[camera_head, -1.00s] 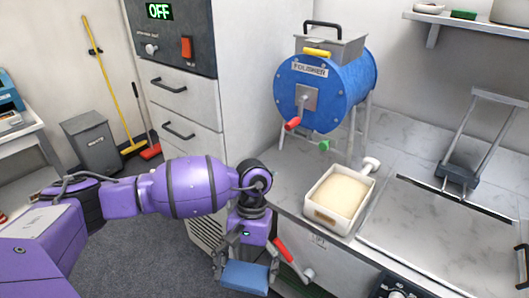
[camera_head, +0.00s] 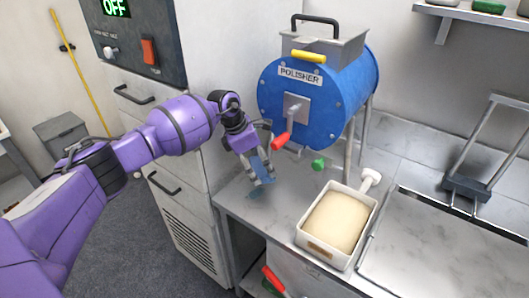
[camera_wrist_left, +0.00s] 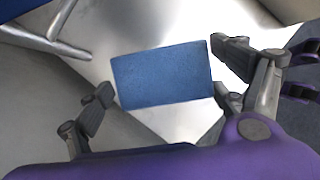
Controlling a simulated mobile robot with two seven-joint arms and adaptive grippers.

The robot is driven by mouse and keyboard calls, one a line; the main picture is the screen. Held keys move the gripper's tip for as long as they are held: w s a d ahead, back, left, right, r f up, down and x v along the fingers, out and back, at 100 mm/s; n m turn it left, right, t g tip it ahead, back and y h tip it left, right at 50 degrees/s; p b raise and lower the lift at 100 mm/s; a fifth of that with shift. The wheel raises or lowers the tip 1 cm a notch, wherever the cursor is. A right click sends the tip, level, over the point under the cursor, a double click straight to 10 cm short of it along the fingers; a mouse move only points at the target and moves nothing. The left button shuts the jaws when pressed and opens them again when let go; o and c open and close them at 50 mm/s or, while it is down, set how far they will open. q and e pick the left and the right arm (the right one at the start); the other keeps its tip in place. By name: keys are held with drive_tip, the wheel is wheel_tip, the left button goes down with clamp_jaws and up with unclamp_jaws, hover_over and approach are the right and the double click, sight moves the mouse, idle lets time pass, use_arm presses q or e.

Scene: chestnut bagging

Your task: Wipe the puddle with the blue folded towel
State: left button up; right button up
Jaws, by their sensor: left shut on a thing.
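My left gripper (camera_head: 262,182) is shut on the blue folded towel (camera_head: 259,165) and holds it above the counter's left part, in front of the polisher. In the left wrist view the towel (camera_wrist_left: 162,76) is a flat blue block between the fingers. A small bluish patch, apparently the puddle (camera_head: 257,194), shows on the counter just below the gripper. The gripper partly hides it, and its full extent cannot be told. My right gripper is not in view.
The blue polisher (camera_head: 315,100) with its red handle (camera_head: 281,142) stands close to the right of my gripper. A white tub (camera_head: 312,244) of pale contents sits on the counter (camera_head: 237,205) to the right. A grey drawer cabinet (camera_head: 180,185) stands at left.

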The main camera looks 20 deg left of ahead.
sight(260, 173)
use_arm(q)
drive_tip(key=shift+w, duration=0.5)
drive_tip(key=shift+r, duration=0.1)
drive_tip(key=shift+s, duration=0.3)
drive_tip(key=shift+s+f+b, duration=0.2)
drive_tip(key=shift+f+b, duration=0.1)
drive_tip(key=shift+f, duration=0.7)
wheel_tip(260, 173, down, 3)
drive_tip(key=shift+r+b, duration=0.15)
drive_tip(key=shift+b, duration=0.2)
drive_tip(key=shift+f, duration=0.45)
drive_tip(key=shift+w, duration=0.1)
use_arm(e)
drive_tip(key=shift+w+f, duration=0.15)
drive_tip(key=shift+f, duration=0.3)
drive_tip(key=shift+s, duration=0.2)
